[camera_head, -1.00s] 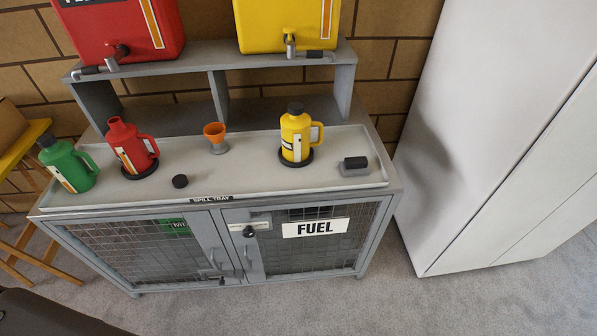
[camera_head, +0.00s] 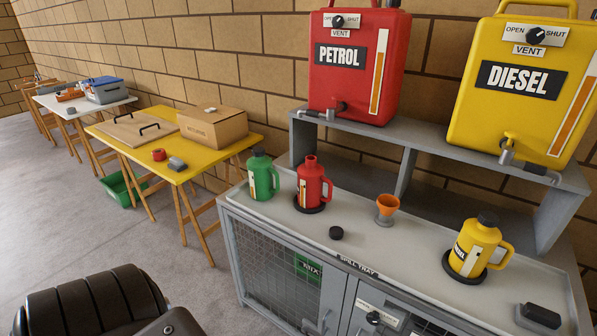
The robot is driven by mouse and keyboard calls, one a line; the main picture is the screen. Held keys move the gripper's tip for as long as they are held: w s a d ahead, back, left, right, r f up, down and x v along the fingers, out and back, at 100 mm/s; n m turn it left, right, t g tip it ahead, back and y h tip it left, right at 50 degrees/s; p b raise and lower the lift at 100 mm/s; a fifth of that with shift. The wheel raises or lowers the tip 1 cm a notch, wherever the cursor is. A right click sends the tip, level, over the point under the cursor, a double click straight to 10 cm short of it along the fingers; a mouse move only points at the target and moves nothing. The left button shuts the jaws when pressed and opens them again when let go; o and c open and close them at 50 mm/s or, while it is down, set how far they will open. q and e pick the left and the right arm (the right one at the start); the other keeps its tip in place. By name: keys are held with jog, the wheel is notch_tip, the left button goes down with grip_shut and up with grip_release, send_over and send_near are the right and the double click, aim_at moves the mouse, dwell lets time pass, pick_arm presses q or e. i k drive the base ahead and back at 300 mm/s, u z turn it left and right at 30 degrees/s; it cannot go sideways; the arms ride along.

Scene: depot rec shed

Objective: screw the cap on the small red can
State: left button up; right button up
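The small red can (camera_head: 312,184) stands upright on a black round pad on the grey spill tray (camera_head: 281,220). Its neck shows no cap. A small black cap (camera_head: 336,233) lies on the tray in front of the can and a little to its right, apart from it. Neither of my grippers is in the picture. A dark rounded part at the bottom left seems to be my own body.
A green can (camera_head: 263,178) and a yellow can (camera_head: 475,247), both black-capped, flank the red one. An orange funnel (camera_head: 387,207) stands between. Petrol (camera_head: 345,75) and diesel (camera_head: 500,95) tanks sit on the shelf behind.

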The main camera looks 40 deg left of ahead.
aim_at(311, 177)
jog(key=u, duration=1.25)
